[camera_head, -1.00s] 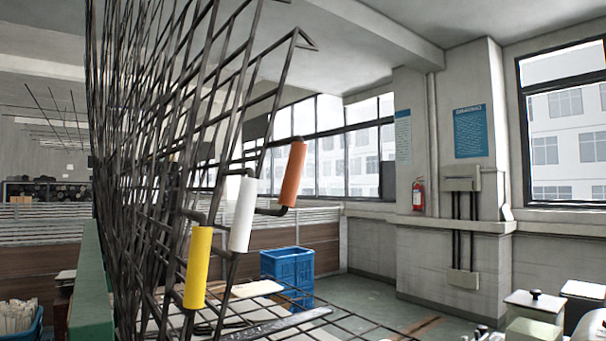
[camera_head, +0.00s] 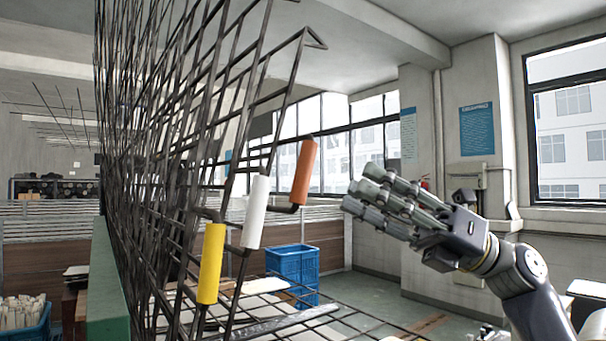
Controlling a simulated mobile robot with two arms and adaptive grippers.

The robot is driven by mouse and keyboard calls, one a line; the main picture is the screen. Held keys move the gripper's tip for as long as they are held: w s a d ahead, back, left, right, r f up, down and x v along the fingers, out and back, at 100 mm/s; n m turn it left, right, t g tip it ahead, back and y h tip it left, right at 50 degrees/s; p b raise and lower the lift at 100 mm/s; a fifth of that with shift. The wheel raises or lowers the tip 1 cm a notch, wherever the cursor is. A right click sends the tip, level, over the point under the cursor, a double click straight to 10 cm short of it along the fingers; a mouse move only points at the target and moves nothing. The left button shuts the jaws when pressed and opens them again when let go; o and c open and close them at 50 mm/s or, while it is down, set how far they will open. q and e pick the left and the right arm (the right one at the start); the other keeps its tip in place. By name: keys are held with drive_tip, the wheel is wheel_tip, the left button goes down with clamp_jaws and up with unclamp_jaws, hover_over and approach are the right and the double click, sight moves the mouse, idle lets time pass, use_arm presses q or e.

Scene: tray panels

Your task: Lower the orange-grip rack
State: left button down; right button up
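The orange grip (camera_head: 304,172) is on a bent handle at the right edge of the orange-grip rack (camera_head: 287,88), a dark wire panel. This rack stands raised, leaning a little, at the right of a row of similar panels. My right gripper (camera_head: 364,190) comes in from the lower right with its fingers extended to the left. It looks open and empty, and shows to the right of the orange grip, with a gap in the picture between them. My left gripper is not in view.
A white grip (camera_head: 255,211) and a yellow grip (camera_head: 211,263) are on neighbouring raised racks to the left. A wire panel (camera_head: 345,325) lies flat at the bottom. A blue crate (camera_head: 293,267) stands on the floor behind. A green post (camera_head: 107,285) is at the left.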

sight(304, 186)
drive_tip(key=s+d+r+n+h, duration=0.1)
drive_tip(key=s+r+n+h, duration=0.25)
drive_tip(key=s+h, duration=0.2)
drive_tip(key=shift+n+g, duration=0.3)
drive_tip(key=shift+n, duration=0.05)
drive_tip(key=a+p, duration=0.1)
drive_tip(key=a, duration=0.2)
drive_tip(key=a+p, duration=0.1)
drive_tip(key=a, duration=0.2)
drive_tip(key=a+p, duration=0.1)
drive_tip(key=a, duration=0.2)
drive_tip(key=shift+a+f, duration=0.15)
drive_tip(key=shift+f, duration=0.25)
drive_tip(key=shift+a+f, duration=0.1)
drive_tip(key=shift+a, duration=0.4)
clamp_jaws()
